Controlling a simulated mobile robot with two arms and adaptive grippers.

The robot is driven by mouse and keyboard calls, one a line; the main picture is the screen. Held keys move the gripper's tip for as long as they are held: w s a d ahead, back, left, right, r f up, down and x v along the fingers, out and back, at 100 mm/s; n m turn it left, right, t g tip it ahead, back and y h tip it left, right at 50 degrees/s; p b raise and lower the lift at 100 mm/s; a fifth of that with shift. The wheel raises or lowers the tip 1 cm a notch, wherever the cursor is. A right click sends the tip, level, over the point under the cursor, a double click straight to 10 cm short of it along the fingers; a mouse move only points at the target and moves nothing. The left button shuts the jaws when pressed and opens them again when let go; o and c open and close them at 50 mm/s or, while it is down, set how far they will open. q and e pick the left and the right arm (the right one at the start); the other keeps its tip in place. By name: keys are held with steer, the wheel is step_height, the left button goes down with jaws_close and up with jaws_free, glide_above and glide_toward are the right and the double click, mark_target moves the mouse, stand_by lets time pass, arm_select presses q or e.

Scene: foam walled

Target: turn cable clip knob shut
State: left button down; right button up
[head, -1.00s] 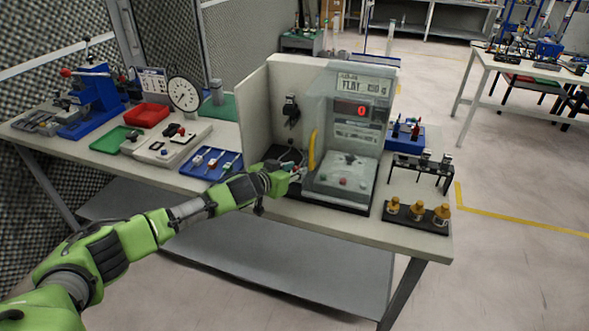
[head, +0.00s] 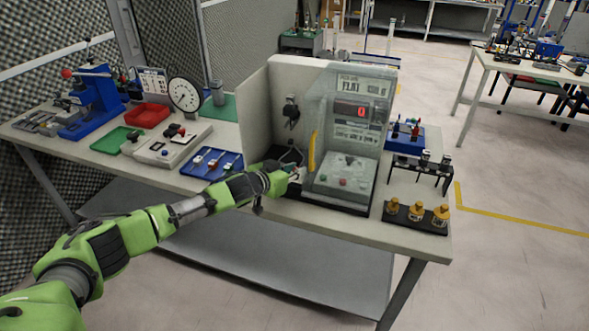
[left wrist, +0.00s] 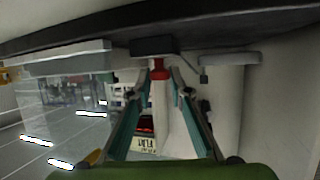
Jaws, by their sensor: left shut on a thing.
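A small red knob (left wrist: 158,70) stands on a black block (left wrist: 154,47) in the left wrist view, which looks upside down. My left gripper (left wrist: 158,82) has its two teal fingers on either side of the knob and is shut on it. In the head view my left gripper (head: 295,174) is low at the front left of the tester (head: 355,130). There the knob is hidden or too small to make out. My right gripper is not in view.
A clear guard with a yellow handle (head: 312,152) stands just right of my gripper. A pale side panel (head: 255,115) rises behind it. A blue tray (head: 212,162) lies to the left. A black strip with brass pieces (head: 416,216) lies to the right.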

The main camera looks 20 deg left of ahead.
arm_select(q)
steer(key=shift+w+a+r+m+h+p, duration=0.1)
steer(key=shift+r+m+h+p, duration=0.15)
steer(key=shift+m+h+p, duration=0.25)
steer(key=shift+m+g, duration=0.3)
steer(key=shift+f+m+h, duration=0.15)
steer(key=shift+m+h, duration=0.35)
steer(key=shift+h, duration=0.3)
steer(key=shift+a+f+m+g+h, duration=0.1)
steer(key=shift+m+g+h, duration=0.2)
steer(key=shift+g+h, duration=0.1)
steer(key=m+g+h+b, duration=0.1)
steer(key=b, duration=0.1)
steer(key=shift+w+a+f+b, duration=0.1)
steer(key=shift+b, duration=0.3)
steer(key=m+g+h+b, duration=0.1)
steer(key=m+b, duration=0.1)
steer(key=b, duration=0.2)
steer(key=shift+w+f+h, duration=0.1)
steer(key=shift+h, duration=0.3)
steer(key=shift+r+m+g+h+b, duration=0.3)
steer(key=shift+m+g+b, duration=0.2)
steer(key=shift+b, duration=0.65)
